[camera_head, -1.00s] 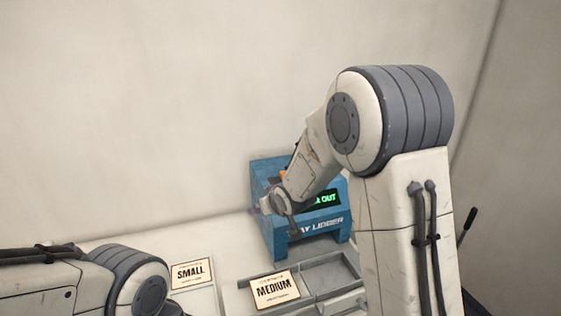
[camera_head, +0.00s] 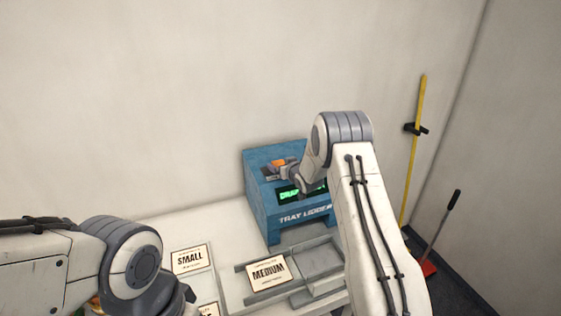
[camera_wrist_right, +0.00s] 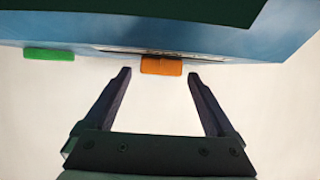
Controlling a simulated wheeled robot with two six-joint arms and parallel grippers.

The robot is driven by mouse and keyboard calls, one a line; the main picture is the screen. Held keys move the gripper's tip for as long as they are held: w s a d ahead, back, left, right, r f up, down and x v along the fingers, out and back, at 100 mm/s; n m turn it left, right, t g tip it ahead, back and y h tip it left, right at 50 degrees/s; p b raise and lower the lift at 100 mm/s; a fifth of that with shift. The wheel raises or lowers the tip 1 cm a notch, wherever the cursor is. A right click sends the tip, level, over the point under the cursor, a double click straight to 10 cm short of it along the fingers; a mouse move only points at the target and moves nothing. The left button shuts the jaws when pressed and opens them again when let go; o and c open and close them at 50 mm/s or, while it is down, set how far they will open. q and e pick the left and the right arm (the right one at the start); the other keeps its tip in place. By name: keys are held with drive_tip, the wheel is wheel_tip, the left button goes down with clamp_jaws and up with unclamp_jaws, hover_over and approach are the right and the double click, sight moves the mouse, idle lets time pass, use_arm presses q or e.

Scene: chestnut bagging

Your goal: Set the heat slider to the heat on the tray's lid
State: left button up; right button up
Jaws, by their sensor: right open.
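The blue tray lidder (camera_head: 262,200) stands against the back wall. Its green-lit display (camera_head: 289,194) is partly hidden by my right arm; "DRA" can be read. In the right wrist view an orange knob (camera_wrist_right: 161,66) sits by a dark slot on the blue face, with a green piece (camera_wrist_right: 49,54) to its left. My right gripper (camera_wrist_right: 159,74) is open, its fingertips on either side of the orange knob, apart from it. A card reading MEDIUM (camera_head: 268,271) lies in front of the machine; its smaller print is unreadable. My left gripper is out of view.
A grey rail fixture (camera_head: 318,258) lies before the machine. A card reading SMALL (camera_head: 190,259) is on the white table (camera_head: 210,222). A yellow pole (camera_head: 416,140) and a red dustpan (camera_head: 429,267) stand at the right. My left forearm fills the lower left.

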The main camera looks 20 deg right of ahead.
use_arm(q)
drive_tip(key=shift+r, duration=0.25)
use_arm(e)
drive_tip(key=shift+w+f, duration=0.3)
drive_tip(key=shift+w, duration=0.25)
